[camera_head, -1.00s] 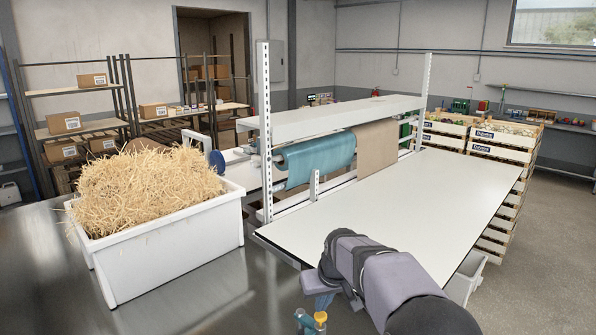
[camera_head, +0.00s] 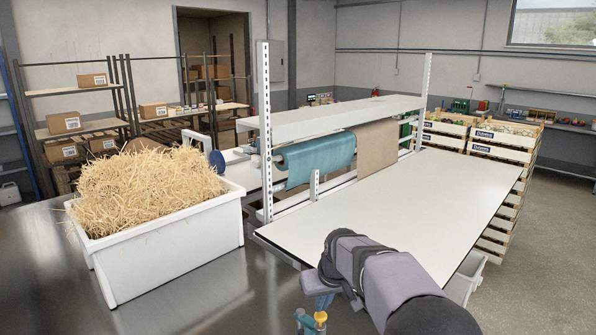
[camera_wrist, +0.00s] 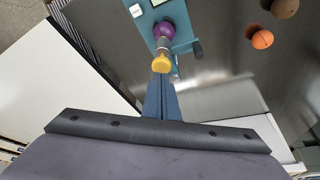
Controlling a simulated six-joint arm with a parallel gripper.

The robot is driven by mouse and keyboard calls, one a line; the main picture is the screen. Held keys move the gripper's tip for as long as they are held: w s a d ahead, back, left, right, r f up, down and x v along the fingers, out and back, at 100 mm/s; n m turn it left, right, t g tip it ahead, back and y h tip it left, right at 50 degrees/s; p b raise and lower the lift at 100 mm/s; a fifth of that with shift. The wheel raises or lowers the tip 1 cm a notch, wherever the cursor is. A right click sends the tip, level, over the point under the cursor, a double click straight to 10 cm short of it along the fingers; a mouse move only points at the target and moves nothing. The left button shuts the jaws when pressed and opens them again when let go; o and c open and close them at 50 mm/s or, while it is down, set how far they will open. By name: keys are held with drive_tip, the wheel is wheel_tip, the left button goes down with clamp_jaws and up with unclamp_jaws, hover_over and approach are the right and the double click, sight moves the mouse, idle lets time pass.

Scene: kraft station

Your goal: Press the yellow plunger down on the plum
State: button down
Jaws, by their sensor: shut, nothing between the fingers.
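The yellow plunger (camera_wrist: 161,63) shows in the wrist view just beyond my fingertips, with a short grey part between it and the purple plum (camera_wrist: 164,30). The plum is at a teal stand (camera_wrist: 185,34). I cannot tell whether the plunger touches the plum. My gripper (camera_wrist: 161,78) is shut and empty, its blue fingers together, tips at or very near the yellow plunger. In the head view the plunger (camera_head: 320,316) is at the bottom edge, just below my gripper (camera_head: 322,303); the plum is hidden there.
An orange fruit (camera_wrist: 262,39) and a brown one (camera_wrist: 285,8) lie on the metal table right of the stand in the wrist view. A white tub of straw (camera_head: 160,250) stands left in the head view. The white packing bench (camera_head: 430,190) is mostly clear.

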drive_tip(key=shift+f+b, duration=0.65)
drive_tip(key=shift+f, duration=0.3)
drive_tip(key=shift+r, duration=0.1)
idle(0.7)
wheel_tip(320, 180, up, 8)
drive_tip(key=p, duration=0.6)
drive_tip(key=shift+p, duration=0.3)
idle(0.4)
drive_tip(key=s+d+f+m+g, duration=0.1)
drive_tip(key=s+d+f+g, duration=0.2)
drive_tip(key=s+f, duration=0.9)
drive_tip(key=s+d+f+m+b, duration=0.1)
drive_tip(key=s+d+f+b, duration=0.1)
drive_tip(key=s, duration=0.8)
drive_tip(key=s+d+f+m+g+h+b, duration=0.1)
drive_tip(key=s+d+b, duration=0.3)
drive_tip(key=s, duration=0.6)
drive_tip(key=shift+s+f, duration=0.4)
drive_tip(key=shift+f, duration=0.15)
